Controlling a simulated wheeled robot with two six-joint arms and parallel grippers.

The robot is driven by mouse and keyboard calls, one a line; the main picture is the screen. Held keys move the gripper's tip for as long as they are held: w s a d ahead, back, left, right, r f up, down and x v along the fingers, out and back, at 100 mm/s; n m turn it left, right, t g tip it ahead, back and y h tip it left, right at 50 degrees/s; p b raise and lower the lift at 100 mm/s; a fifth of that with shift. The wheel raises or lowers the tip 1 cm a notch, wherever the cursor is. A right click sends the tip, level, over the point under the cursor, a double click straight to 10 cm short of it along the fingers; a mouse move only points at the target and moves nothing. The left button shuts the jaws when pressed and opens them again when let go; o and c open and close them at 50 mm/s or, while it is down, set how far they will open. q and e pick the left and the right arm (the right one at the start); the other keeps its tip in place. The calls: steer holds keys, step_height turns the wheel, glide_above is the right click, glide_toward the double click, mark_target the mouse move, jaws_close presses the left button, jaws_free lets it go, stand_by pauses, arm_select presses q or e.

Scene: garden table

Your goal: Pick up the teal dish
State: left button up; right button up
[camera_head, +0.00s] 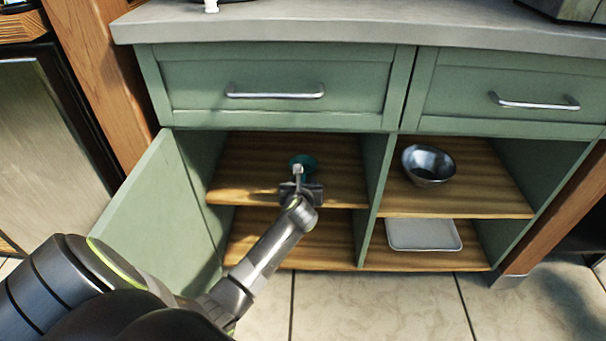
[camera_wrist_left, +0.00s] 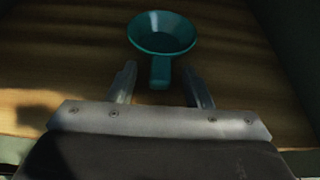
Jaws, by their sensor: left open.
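The teal dish (camera_head: 303,160) is on the upper wooden shelf in the left bay of the green cabinet. In the left wrist view the teal dish (camera_wrist_left: 162,36) is a shallow round bowl with a short handle pointing toward me. My left gripper (camera_head: 299,180) reaches into that bay, in front of the dish. Its two fingers (camera_wrist_left: 160,84) are apart, one on each side of the handle's near end. I cannot tell whether they touch it. In the head view the gripper partly hides the dish. My right gripper is not in view.
A metal bowl (camera_head: 427,165) sits on the upper shelf of the right bay, with a white tray (camera_head: 423,235) on the shelf below. An open cabinet door (camera_head: 148,215) stands left of the bay. A divider (camera_head: 376,190) separates the bays. Closed drawers (camera_head: 275,84) lie above.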

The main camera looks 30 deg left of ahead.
arm_select(q)
steer(key=shift+c, duration=0.4)
jaws_close()
steer(key=shift+r, duration=0.2)
